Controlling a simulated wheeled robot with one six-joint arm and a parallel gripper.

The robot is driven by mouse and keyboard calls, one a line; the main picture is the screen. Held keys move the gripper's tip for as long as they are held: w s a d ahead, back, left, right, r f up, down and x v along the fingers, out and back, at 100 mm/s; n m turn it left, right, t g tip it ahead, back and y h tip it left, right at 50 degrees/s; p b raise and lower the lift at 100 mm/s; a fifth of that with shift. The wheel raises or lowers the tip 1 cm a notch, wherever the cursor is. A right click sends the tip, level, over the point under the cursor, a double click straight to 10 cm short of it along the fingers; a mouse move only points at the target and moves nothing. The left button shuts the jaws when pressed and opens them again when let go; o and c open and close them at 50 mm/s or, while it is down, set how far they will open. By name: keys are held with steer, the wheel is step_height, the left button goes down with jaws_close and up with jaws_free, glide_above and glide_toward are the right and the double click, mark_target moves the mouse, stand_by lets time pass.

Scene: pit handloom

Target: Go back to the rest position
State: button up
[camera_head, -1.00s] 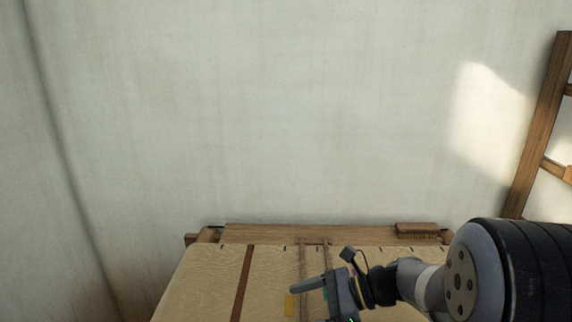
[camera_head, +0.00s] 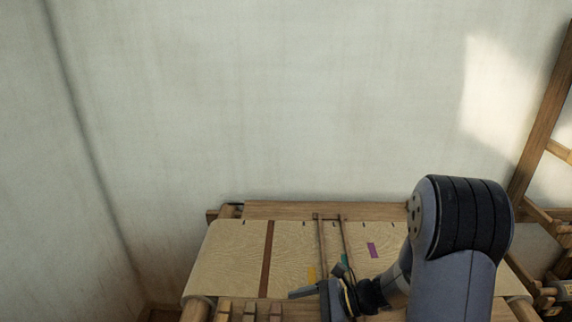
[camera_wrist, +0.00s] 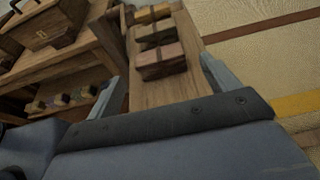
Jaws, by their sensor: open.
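My gripper (camera_head: 312,291) is over the front part of the loom's cloth (camera_head: 230,262), low in the head view. It is open and nothing shows between its fingers. In the wrist view, the two fingers of my gripper (camera_wrist: 162,78) stand apart, with a wooden board and several wooden blocks (camera_wrist: 160,50) visible beyond them. I cannot tell the exact height of the gripper above the loom. My arm bends up at the right and hides part of the loom.
The cloth bears a brown stripe (camera_head: 267,258), a purple patch (camera_head: 372,250) and two thin sticks (camera_head: 322,245). A pale wall (camera_head: 250,100) stands behind the loom. A wooden frame (camera_head: 540,120) stands at right. The wrist view shows a wooden chest (camera_wrist: 45,28) and small spools (camera_wrist: 65,101) on a shelf.

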steer(key=shift+f, duration=0.65)
steer(key=shift+d+f, duration=0.1)
steer(key=shift+f, duration=0.05)
steer(key=shift+d+r, duration=0.3)
steer(key=shift+d, duration=0.35)
